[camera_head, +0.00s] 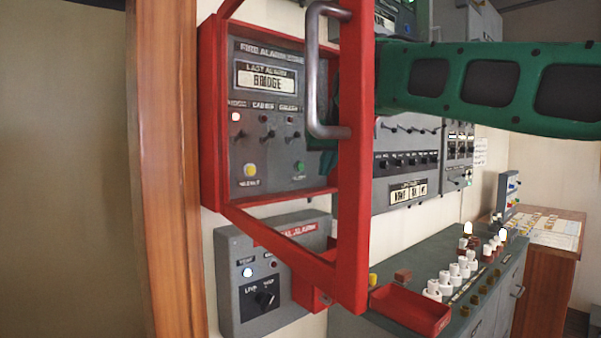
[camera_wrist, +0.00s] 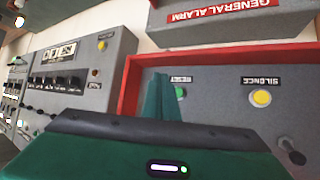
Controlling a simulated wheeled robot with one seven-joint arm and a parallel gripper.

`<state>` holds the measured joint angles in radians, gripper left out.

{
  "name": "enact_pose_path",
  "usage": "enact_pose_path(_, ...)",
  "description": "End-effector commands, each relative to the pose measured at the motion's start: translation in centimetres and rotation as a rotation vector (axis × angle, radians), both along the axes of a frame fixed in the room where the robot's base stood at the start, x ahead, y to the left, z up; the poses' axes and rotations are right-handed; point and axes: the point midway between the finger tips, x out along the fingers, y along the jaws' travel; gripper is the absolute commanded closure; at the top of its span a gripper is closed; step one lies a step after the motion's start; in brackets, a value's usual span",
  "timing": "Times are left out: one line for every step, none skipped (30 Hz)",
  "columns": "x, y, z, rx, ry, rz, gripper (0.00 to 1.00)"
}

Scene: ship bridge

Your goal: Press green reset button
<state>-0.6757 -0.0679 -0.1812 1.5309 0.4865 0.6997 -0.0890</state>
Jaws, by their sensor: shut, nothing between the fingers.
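The green reset button (camera_head: 299,167) is at the lower right of the grey fire alarm panel (camera_head: 240,140), inside a red box with its door frame swung open. My green arm comes in from the right and passes behind the door frame. My gripper (camera_head: 318,162) is partly hidden by that frame, just right of the green button. In the wrist view, which is upside down, my gripper (camera_wrist: 168,97) is shut and empty. Its fingers are over the spot beside the reset label (camera_wrist: 181,79), and the button is hidden there. I cannot tell whether they touch it.
The red door frame (camera_head: 352,190) with its metal handle (camera_head: 313,75) stands between the head camera and my gripper. A yellow silence button (camera_head: 250,170) is left of the green one. A general alarm box (camera_head: 262,290) is below. A console with a red tray (camera_head: 410,309) is lower right.

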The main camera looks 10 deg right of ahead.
Motion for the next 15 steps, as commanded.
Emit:
enact_pose_path(0.6, 0.5, -0.1, -0.002, 0.001, 0.001, 1.0)
enact_pose_path(0.9, 0.7, 0.0, -0.001, 0.001, 0.001, 1.0)
enact_pose_path(1.3, 1.0, -0.1, -0.002, 0.001, 0.001, 1.0)
enact_pose_path(1.6, 1.2, -0.1, -0.002, 0.001, 0.001, 1.0)
enact_pose_path(1.9, 1.4, 0.0, -0.002, 0.0, 0.001, 1.0)
enact_pose_path(2.3, 1.6, 0.0, -0.002, 0.0, 0.001, 1.0)
enact_pose_path(2.6, 1.8, -0.1, -0.002, 0.0, 0.001, 1.0)
enact_pose_path(2.8, 1.9, 0.0, -0.002, 0.0, 0.0, 1.0)
enact_pose_path(3.1, 2.1, 0.0, -0.001, -0.001, 0.0, 1.0)
enact_pose_path(3.3, 2.2, 0.0, -0.001, -0.001, 0.0, 1.0)
enact_pose_path(3.5, 2.3, 0.0, -0.001, 0.0, 0.0, 1.0)
enact_pose_path(3.8, 2.5, 0.0, -0.001, 0.0, 0.0, 1.0)
enact_pose_path(3.9, 2.6, 0.0, -0.001, 0.0, 0.0, 1.0)
enact_pose_path(4.0, 2.7, 0.0, -0.001, -0.001, 0.0, 1.0)
enact_pose_path(4.1, 2.7, 0.0, -0.001, -0.001, 0.001, 1.0)
